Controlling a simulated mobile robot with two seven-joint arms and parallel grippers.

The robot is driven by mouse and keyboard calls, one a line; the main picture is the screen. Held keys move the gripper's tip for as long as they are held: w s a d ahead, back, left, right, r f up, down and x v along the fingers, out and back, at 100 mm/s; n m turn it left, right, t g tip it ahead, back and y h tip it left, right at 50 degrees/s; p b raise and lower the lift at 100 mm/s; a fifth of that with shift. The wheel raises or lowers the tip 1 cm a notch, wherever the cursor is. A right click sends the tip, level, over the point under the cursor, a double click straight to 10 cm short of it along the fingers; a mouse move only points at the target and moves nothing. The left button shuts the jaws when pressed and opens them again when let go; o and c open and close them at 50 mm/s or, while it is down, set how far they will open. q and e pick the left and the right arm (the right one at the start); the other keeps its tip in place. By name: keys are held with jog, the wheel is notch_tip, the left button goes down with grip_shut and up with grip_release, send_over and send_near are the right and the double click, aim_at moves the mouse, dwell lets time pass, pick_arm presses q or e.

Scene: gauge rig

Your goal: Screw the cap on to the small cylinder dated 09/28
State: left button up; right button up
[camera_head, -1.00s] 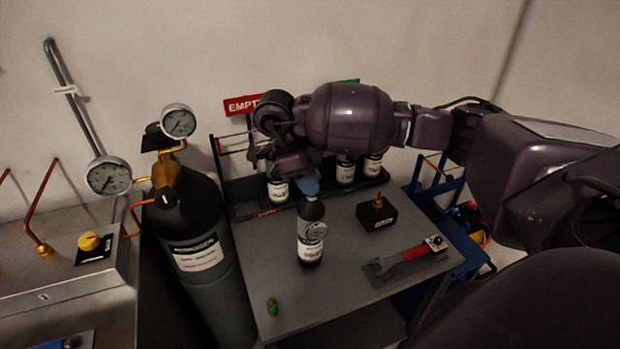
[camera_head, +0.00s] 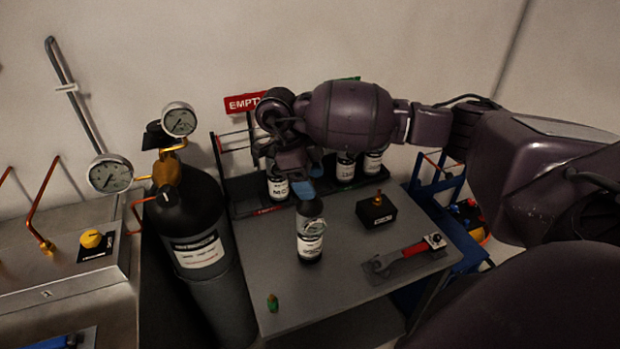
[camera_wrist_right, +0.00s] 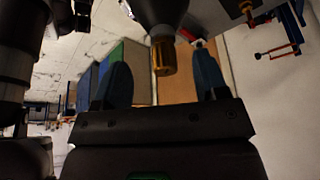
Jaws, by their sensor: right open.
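A small dark cylinder (camera_head: 310,232) with a white label and a round tag stands upright on the grey table; its date is too small to read. My right gripper (camera_head: 305,188) is directly over its top, pointing down. In the right wrist view my blue fingers (camera_wrist_right: 162,82) are apart, and the brass valve (camera_wrist_right: 162,56) of the cylinder shows between them without visible contact. A small green and brass piece (camera_head: 272,304), possibly a cap, stands at the table's front left. My left gripper is not in view.
More small cylinders (camera_head: 346,168) stand in a rack behind, partly hidden by my arm. A black block with a brass fitting (camera_head: 377,211) and a red-handled wrench (camera_head: 405,252) are to the right. A large gas cylinder (camera_head: 198,235) stands left of the table (camera_head: 330,290).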

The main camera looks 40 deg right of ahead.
jog(key=shift+w+a+r, duration=0.1)
jog(key=shift+w+r, duration=0.1)
jog(key=shift+r, duration=0.25)
jog(key=v, duration=1)
jog(key=shift+f, duration=0.1)
